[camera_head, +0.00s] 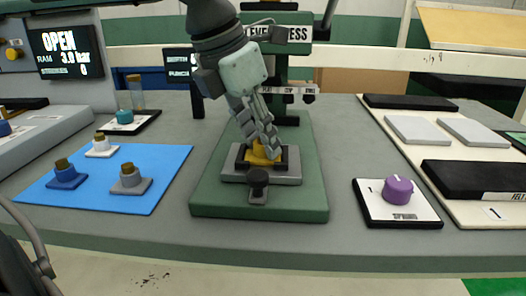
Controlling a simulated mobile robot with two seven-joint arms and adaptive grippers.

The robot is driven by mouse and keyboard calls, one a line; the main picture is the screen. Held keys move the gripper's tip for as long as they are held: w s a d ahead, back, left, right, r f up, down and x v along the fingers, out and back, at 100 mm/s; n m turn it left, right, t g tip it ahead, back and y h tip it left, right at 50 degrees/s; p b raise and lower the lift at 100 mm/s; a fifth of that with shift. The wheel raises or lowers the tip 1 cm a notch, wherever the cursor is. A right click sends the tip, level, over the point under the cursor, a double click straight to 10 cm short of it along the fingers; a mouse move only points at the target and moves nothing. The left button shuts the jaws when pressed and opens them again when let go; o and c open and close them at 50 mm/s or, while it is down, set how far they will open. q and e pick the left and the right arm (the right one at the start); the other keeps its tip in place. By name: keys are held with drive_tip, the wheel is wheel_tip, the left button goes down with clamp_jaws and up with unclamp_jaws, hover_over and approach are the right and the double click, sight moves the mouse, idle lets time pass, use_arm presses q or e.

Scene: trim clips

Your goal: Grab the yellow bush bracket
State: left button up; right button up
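The yellow bush bracket (261,159) sits in a dark recess of the grey fixture block (283,176) on the green press base (218,190). Only its lower part shows. My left gripper (265,145) reaches down from above, with its fingertips at the top of the bracket and hiding part of it. The fingers look close together, but I cannot tell whether they are closed on the bracket. My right gripper is not seen for certain.
The lever press column (282,75) stands behind the fixture, and a black knob (258,180) in front. A blue mat (112,204) with several bushes lies left. A purple knob (398,189) on a plate and a cream board (396,136) with pads lie right. Bare grey table lies between.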

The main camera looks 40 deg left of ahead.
use_arm(q)
clamp_jaws()
drive_tip(key=shift+r, duration=0.1)
